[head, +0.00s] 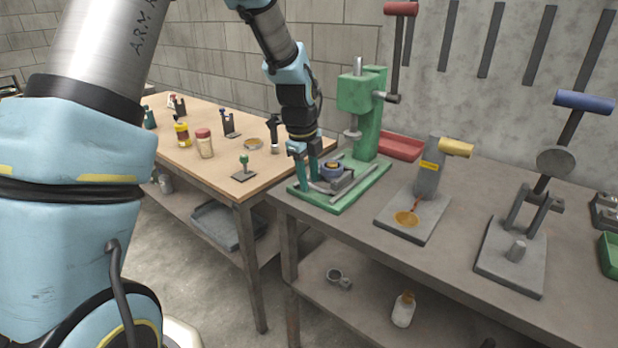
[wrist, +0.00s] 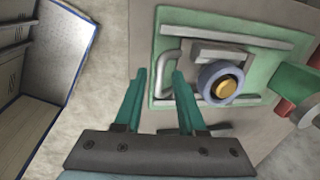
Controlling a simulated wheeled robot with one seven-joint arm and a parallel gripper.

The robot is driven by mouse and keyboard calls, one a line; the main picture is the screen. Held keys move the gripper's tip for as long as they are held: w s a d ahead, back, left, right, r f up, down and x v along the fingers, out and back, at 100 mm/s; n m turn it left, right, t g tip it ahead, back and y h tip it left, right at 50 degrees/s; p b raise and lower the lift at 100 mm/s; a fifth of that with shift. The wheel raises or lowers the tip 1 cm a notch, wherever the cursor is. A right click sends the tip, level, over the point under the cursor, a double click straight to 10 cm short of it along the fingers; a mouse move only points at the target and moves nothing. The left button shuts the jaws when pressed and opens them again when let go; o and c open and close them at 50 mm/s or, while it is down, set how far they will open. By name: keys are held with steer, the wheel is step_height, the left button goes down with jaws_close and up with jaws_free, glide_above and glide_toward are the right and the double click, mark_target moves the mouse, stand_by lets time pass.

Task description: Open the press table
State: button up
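The green press (head: 372,110) stands at the left end of the grey bench, with a red-topped lever (head: 401,9). On its green base (head: 345,205), a grey table with rails carries a blue-grey ring with a gold-coloured centre (head: 332,168); the ring also shows in the wrist view (wrist: 221,84). A pale U-shaped handle (wrist: 160,88) sticks out from the table's near end. My gripper (head: 307,183) points down over it, its teal fingers (wrist: 160,75) apart, one on either side of the handle bar in the picture. Contact cannot be told.
To the right on the grey bench (head: 460,250) stand a yellow-handled device (head: 428,170) and a blue-handled lever press (head: 545,200). A red tray (head: 401,146) lies behind the green press. A wooden table (head: 215,165) with bottles and small tools is at left.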

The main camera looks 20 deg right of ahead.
steer(key=shift+o, duration=0.2)
step_height(320, 180, up, 11)
steer(key=s+a+b, duration=0.1)
steer(key=b, duration=0.1)
steer(key=shift+a+f, duration=0.2)
steer(key=shift+a, duration=0.1)
stand_by(0.3)
steer(key=s+a+f+n, duration=0.2)
steer(key=a+n, duration=0.7)
steer(key=a, duration=0.1)
steer(key=s+a+f+n+y, duration=0.1)
steer(key=s+a+f+n, duration=0.2)
steer(key=a+n, duration=0.7)
steer(key=s+a+f+n, duration=0.2)
steer(key=a+n, duration=0.8)
steer(key=a, duration=0.1)
steer(key=shift+s+f+t+y, duration=0.3)
steer(key=shift+s+f, duration=0.05)
